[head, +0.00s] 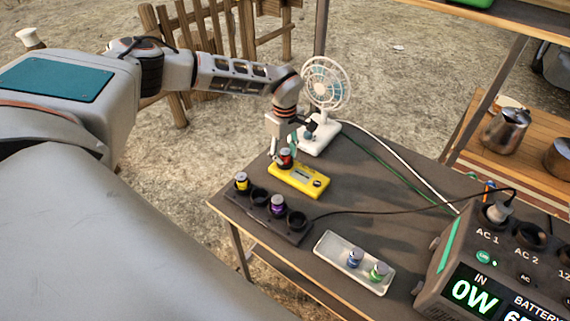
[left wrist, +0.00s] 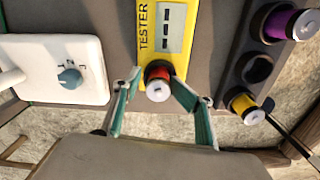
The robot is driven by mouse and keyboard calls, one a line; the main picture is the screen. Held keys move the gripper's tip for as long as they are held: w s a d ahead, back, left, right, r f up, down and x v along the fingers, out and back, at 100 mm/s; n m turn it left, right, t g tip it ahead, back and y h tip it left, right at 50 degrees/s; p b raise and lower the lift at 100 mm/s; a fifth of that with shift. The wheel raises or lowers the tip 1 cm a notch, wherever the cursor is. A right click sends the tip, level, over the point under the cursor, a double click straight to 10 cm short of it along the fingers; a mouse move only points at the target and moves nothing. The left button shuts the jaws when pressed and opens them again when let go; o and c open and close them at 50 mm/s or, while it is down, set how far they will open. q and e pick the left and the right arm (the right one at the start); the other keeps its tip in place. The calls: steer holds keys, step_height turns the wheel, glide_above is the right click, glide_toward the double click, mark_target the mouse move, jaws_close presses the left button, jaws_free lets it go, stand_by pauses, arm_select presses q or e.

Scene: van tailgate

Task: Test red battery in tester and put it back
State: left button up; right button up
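The red battery (head: 285,157) stands upright at the left end of the yellow tester (head: 313,188). In the left wrist view the red battery (left wrist: 158,80) shows its pale cap, and the tester (left wrist: 166,35) has a display with dark marks. My left gripper (head: 286,150) is over that end of the tester. Its teal fingers (left wrist: 157,88) are on either side of the battery, with an apparent gap. How deep the battery sits is hidden. The dark battery rack (head: 268,216) holds a yellow battery (head: 241,181) and a purple battery (head: 278,204); two of its sockets look empty. My right gripper is out of view.
A white fan (head: 322,134) stands behind the tester. A pale tray (head: 333,246) holds blue (head: 355,257) and green (head: 378,271) batteries. A power station (head: 470,262) stands at right, with cables crossing the dark tabletop (head: 385,195). The tabletop right of the tester is mostly clear.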

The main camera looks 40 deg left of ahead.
arm_select(q)
step_height(320, 180, up, 12)
steer(key=shift+d+f, duration=0.1)
stand_by(0.7)
